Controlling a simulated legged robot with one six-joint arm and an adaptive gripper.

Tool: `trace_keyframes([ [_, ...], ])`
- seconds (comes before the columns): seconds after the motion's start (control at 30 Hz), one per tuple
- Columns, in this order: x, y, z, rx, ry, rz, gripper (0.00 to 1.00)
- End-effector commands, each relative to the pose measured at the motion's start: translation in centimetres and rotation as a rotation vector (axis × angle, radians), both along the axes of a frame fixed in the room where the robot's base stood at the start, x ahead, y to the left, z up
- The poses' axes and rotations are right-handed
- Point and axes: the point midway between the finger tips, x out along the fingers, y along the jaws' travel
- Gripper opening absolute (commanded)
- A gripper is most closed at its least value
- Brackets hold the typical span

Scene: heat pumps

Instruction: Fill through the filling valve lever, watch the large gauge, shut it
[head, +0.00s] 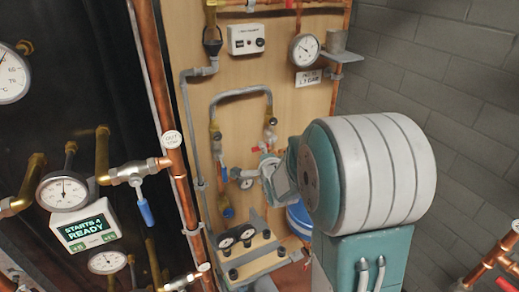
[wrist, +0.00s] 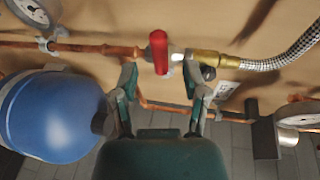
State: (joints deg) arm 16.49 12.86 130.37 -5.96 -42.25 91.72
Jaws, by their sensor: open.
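The red valve lever (wrist: 158,52) shows in the wrist view, on a valve between copper pipe and a brass fitting with a braided hose (wrist: 285,50). My gripper (wrist: 163,88) is open, its two fingers apart below the lever, which lies just beyond the gap between them. I see no grip on it. In the head view my gripper (head: 268,168) is beside the lower right of the hose loop (head: 240,92), partly hidden by my arm. The large gauge (head: 304,50) hangs on the board at upper right, above a small sign (head: 308,79); its exact reading is too small to tell.
A blue vessel (wrist: 50,110) is close to the left finger in the wrist view. Copper pipes, a gauge (head: 62,190) and a lit display (head: 86,228) crowd the left.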

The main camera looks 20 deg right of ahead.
Motion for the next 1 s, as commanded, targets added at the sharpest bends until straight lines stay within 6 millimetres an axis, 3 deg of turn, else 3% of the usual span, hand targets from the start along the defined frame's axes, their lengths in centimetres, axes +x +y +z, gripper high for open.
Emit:
trace_keyframes([
  [0.2, -4.0, 0.9, 0.8, 0.000, -0.001, 0.000, 0.58],
  [0.4, -6.5, 1.4, 1.3, -0.001, -0.001, 0.000, 0.58],
  [1.0, -7.3, 1.6, 1.4, 0.000, 0.000, 0.000, 0.58],
])
